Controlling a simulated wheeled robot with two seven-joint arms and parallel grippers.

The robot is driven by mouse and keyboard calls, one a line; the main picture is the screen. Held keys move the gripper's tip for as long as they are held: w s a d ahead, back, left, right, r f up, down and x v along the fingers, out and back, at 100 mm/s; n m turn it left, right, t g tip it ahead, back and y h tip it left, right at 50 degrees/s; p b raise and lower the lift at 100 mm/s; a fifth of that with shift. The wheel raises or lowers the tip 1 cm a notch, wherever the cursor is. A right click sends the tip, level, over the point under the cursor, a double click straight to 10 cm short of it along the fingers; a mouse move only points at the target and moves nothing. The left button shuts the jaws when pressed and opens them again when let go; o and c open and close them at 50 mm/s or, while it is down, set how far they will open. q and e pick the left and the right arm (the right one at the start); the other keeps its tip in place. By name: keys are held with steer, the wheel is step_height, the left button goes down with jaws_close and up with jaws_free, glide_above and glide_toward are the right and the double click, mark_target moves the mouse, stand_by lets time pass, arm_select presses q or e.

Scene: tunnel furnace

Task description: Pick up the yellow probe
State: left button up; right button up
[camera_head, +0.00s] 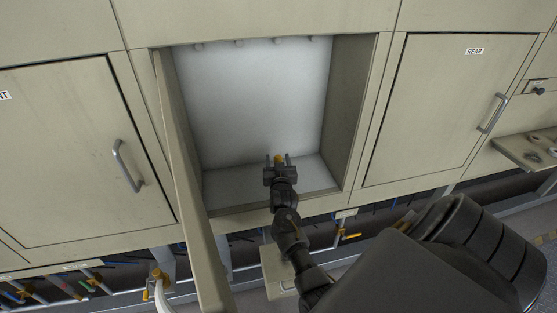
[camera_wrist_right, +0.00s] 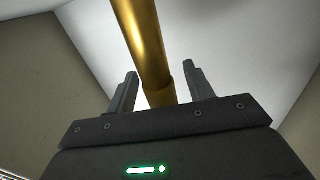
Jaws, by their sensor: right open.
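The yellow probe (camera_head: 279,159) shows as a small yellow spot at my right gripper, inside the open furnace compartment. In the right wrist view the probe (camera_wrist_right: 150,50) is a golden rod with a thicker collar, running from the top edge down between the fingers. My right gripper (camera_head: 280,164) is open, with one finger on each side of the probe and a visible gap on both sides. The fingers also show in the right wrist view (camera_wrist_right: 158,90). The probe's lower end is hidden behind the gripper body. My left gripper is not in view.
The compartment (camera_head: 250,95) has pale inner walls and its door (camera_head: 190,190) stands open at the left. Closed panels with handles flank it, one marked REAR (camera_head: 440,110). Pipes and yellow-handled valves (camera_head: 155,275) run below. A bracket shelf (camera_head: 530,150) juts out at the right.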

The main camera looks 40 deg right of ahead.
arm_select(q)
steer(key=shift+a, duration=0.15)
arm_select(e)
steer(key=shift+w, duration=0.15)
steer(key=shift+c, duration=0.9)
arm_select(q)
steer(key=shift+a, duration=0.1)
arm_select(e)
steer(key=c, duration=0.9)
steer(key=shift+r, duration=0.1)
step_height(320, 180, up, 18)
steer(key=shift+f, duration=0.1)
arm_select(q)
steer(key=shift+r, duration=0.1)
